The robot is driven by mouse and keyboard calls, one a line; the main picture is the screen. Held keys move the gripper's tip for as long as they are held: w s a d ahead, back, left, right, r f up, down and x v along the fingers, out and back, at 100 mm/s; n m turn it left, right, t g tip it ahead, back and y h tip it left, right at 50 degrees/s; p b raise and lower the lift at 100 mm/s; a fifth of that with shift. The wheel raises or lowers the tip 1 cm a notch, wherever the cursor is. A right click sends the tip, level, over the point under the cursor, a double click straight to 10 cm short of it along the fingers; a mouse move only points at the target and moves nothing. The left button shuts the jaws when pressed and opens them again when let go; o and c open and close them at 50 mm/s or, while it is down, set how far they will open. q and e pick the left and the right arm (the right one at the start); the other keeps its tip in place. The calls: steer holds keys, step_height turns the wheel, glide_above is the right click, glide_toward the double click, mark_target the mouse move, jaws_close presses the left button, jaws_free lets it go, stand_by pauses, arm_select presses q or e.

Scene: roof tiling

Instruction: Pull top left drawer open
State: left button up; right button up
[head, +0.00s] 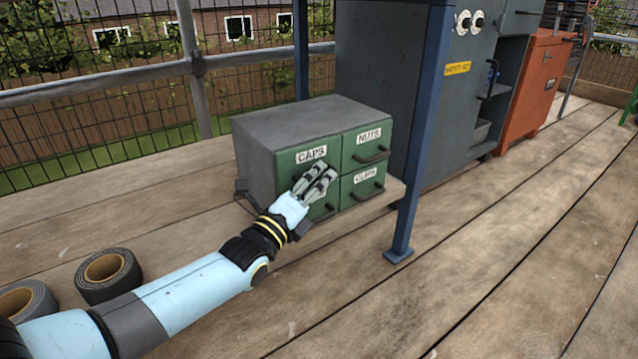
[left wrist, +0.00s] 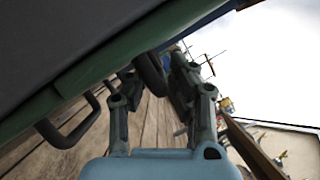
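The top left drawer (head: 289,162), green and labelled CAPS, is in the small grey cabinet in the head view. Its front looks flush with the other drawers. My left gripper (head: 321,174) is in front of its lower right part and hides its handle. In the left wrist view my left gripper's fingers (left wrist: 155,75) are spread apart. A dark curved handle (left wrist: 150,72) shows between them; I cannot tell whether they touch it. My right gripper is not in view.
The NUTS drawer (head: 364,146) and the CLIPS drawer (head: 361,186) are on the right, with dark handles. A blue post (head: 415,150) stands close by to the right. Two tape rolls (head: 108,274) lie at lower left. The wooden floor (head: 470,270) is clear at right.

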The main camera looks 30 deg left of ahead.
arm_select(q)
steer(key=shift+w+r, duration=0.1)
steer(key=shift+w, duration=0.05)
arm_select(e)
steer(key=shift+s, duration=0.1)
arm_select(q)
steer(key=shift+c, duration=0.4)
jaws_close()
steer(key=shift+d, duration=0.1)
steer(key=s+d+p, duration=0.3)
steer(key=s+d, duration=0.2)
steer(key=d, duration=0.7)
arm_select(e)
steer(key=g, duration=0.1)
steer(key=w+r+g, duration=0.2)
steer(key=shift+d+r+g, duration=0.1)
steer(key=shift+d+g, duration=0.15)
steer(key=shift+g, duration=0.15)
arm_select(q)
steer(key=shift+s+d, duration=0.1)
